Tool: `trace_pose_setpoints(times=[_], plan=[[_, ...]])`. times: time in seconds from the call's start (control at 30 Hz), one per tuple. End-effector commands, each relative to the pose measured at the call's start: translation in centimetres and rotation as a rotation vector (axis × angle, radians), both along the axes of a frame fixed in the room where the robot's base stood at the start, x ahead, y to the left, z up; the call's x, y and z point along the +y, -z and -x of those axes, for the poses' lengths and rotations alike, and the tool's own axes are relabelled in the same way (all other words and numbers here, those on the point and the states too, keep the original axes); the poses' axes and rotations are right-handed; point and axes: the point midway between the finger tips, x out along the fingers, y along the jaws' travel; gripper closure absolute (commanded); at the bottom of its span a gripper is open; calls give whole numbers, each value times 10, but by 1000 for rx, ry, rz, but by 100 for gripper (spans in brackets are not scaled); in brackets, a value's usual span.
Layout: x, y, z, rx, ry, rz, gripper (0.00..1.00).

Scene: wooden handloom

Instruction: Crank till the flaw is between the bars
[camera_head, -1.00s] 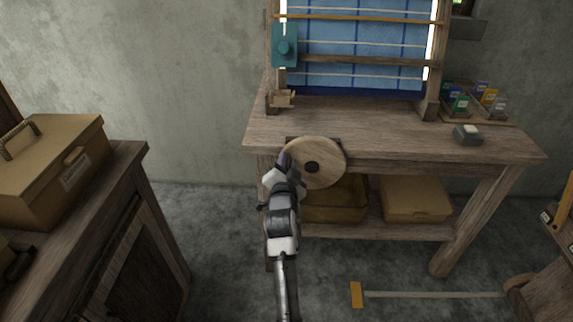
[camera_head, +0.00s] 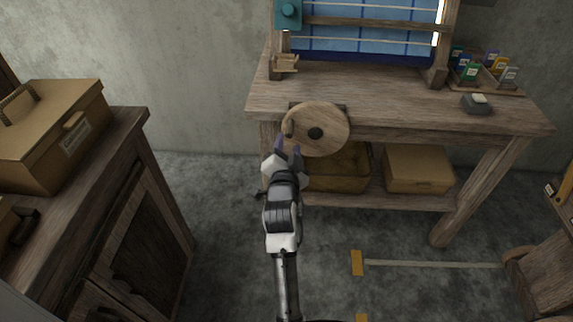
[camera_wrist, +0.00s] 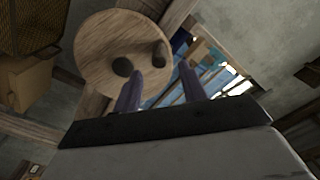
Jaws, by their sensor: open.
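The crank is a round wooden disc (camera_head: 328,117) at the front left of the loom bench, with a dark hub at its middle. Its peg handle (camera_head: 289,128) stands near the disc's left rim. In the wrist view the peg (camera_wrist: 158,56) shows just beyond the gap between the fingers. My gripper (camera_head: 287,150) is open and empty, just below the peg and apart from it. The blue gridded cloth (camera_head: 390,15) hangs on the loom behind, crossed by a wooden bar (camera_head: 365,25) and pale thin rods. The cloth's top is cut off; I cannot make out a flaw.
A teal knobbed plate (camera_head: 288,12) is on the loom's left post. Colored packets (camera_head: 471,72) and a small grey box (camera_head: 477,104) are at the bench's right. Boxes (camera_head: 418,169) sit on the shelf below. A cabinet (camera_head: 135,215) stands left; the floor between is clear.

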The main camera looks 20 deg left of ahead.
Motion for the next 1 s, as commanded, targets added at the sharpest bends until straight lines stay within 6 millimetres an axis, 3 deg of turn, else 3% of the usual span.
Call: trace_pose_setpoints(times=[0.2, 0.4, 1.0], plan=[[-12, 1, 41, 0, 1, 0, 58], [-17, 0, 59, -1, 1, 0, 58], [-18, -1, 62, -1, 1, 0, 58]])
